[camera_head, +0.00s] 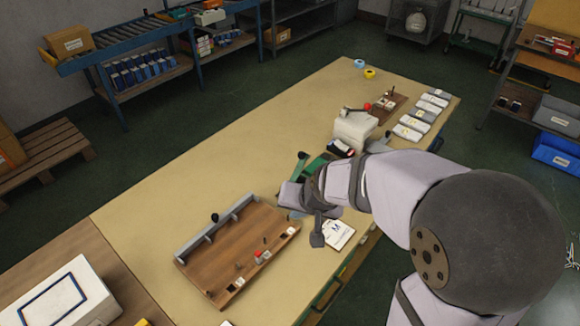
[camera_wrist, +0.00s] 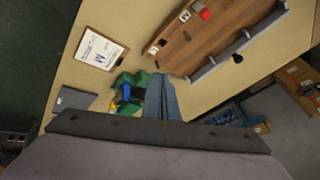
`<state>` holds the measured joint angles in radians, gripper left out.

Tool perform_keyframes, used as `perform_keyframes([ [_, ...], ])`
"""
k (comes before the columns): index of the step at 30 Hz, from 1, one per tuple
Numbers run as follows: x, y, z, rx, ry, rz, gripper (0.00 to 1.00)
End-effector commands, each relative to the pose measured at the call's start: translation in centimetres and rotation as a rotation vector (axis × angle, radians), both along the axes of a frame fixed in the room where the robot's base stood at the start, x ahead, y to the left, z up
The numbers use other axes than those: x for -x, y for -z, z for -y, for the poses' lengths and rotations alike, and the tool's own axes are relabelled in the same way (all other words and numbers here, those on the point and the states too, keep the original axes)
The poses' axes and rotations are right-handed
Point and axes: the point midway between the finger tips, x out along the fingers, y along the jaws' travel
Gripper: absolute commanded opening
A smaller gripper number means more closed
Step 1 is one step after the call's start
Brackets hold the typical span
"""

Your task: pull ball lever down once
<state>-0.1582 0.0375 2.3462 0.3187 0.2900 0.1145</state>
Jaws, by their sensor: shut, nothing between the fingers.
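My gripper (camera_wrist: 161,95) is shut and empty, its blue-grey fingers together in the wrist view. It is over the table beside a green device (camera_wrist: 128,90), which carries blue and black parts. In the head view my arm partly hides this green device (camera_head: 312,168); a dark ball-like knob (camera_head: 301,155) stands at its far side. A red ball (camera_head: 367,106) shows by a white machine (camera_head: 354,129) farther back. A black ball (camera_head: 214,217) sits at the grey rail of a wooden board, also visible in the wrist view (camera_wrist: 237,58). I cannot tell which is the task's ball lever.
The wooden board (camera_head: 222,262) lies front left of my gripper, with small red and white parts. A clipboard marked M (camera_head: 338,234) lies near the table's right edge. Several labelled packs (camera_head: 420,115) line the back right. The table's left middle (camera_head: 200,165) is bare.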

Motion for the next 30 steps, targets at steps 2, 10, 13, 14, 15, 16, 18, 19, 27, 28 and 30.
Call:
perform_keyframes([
  [2,-4.3,-0.4,-2.5,-0.072,0.074,0.113,0.00],
  [10,-15.6,-4.6,-8.0,-0.324,0.392,0.461,0.00],
  [13,-18.3,-5.9,-9.1,-0.410,0.523,0.573,0.00],
  [14,-18.9,-6.3,-9.3,-0.435,0.564,0.605,0.00],
  [15,-19.6,-6.7,-9.6,-0.468,0.618,0.647,0.00],
  [16,-20.1,-6.9,-9.8,-0.491,0.660,0.676,0.00],
  [18,-20.7,-7.2,-10.1,-0.540,0.758,0.743,0.00],
  [19,-20.9,-7.3,-10.2,-0.560,0.801,0.771,0.00],
  [27,-18.8,-5.6,-10.5,-0.676,1.196,0.992,0.00],
  [28,-18.2,-5.3,-10.6,-0.681,1.238,1.014,0.00],
  [30,-16.7,-4.4,-10.6,-0.685,1.326,1.060,0.00],
])
